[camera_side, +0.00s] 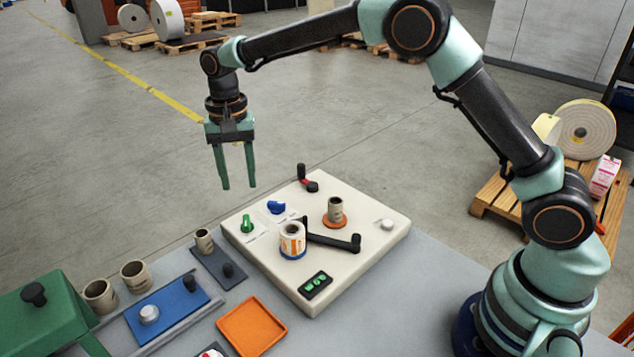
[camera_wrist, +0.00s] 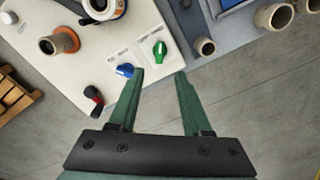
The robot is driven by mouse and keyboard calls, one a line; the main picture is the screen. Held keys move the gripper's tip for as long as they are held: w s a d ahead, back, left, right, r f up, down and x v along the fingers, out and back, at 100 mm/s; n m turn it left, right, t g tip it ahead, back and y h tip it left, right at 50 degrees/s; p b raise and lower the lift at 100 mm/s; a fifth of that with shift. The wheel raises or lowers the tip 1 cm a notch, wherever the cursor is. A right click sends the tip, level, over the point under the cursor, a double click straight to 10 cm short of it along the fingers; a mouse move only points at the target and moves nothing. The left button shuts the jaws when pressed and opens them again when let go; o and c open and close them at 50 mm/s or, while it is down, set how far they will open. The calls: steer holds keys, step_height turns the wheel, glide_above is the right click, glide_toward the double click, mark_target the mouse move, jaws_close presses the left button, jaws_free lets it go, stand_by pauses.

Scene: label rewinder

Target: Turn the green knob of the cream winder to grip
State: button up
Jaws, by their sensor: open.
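The cream winder (camera_side: 375,220) is a flat cream box on the grey table. Its green knob (camera_side: 247,224) sits near the left corner of its top, with a pale label beside it. In the wrist view the green knob (camera_wrist: 160,49) shows just beyond the gap between the fingers, on the winder's top (camera_wrist: 85,60). The printing by the knob is too small to read. My gripper (camera_side: 237,188) hangs above and behind the winder, fingers pointing down, apart from the knob. In the wrist view my gripper (camera_wrist: 160,75) is open with nothing between its fingers.
A blue knob (camera_side: 276,207) is close to the green one. A red-and-black crank (camera_side: 305,180), a black crank arm (camera_side: 335,241) and a label roll (camera_side: 292,240) stand up from the winder. A dark plate (camera_side: 220,266) with a cardboard core lies left. Air around my gripper is clear.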

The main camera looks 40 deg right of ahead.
mark_target(246, 219)
step_height(246, 219, down, 10)
stand_by(0.4)
jaws_close()
